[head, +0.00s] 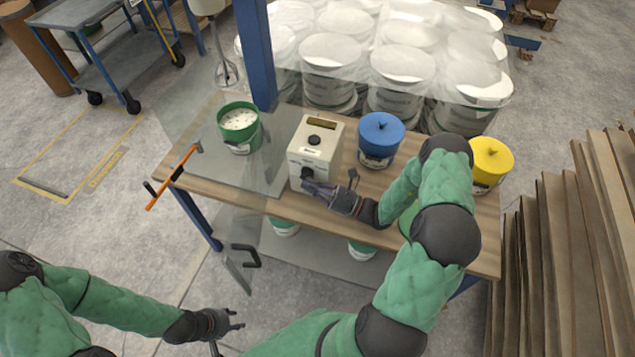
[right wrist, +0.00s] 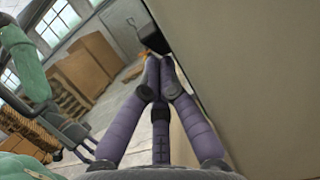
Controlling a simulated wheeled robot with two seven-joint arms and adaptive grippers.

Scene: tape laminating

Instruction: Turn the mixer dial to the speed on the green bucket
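The cream mixer control box (head: 325,150) stands on the wooden table, with a dark knob (head: 314,140) on its upper face and a dark dial (head: 306,173) low on its front. The dial's setting is unreadable. The open green bucket (head: 242,140), with white contents, stands left of the box; its label is too small to read. My right gripper (head: 308,184) is at the box's front, close by the dial. In the right wrist view its fingertips (right wrist: 160,65) are drawn together beside the box's pale face; contact with the dial is unclear. My left gripper (head: 238,320) is open and empty, low over the floor.
A blue bucket (head: 380,140) and a yellow bucket (head: 490,160) stand right of the box. A whisk (head: 227,72) hangs behind the green bucket. An orange bar (head: 172,180) is at the table's left edge. Wrapped white buckets (head: 402,66) stand behind.

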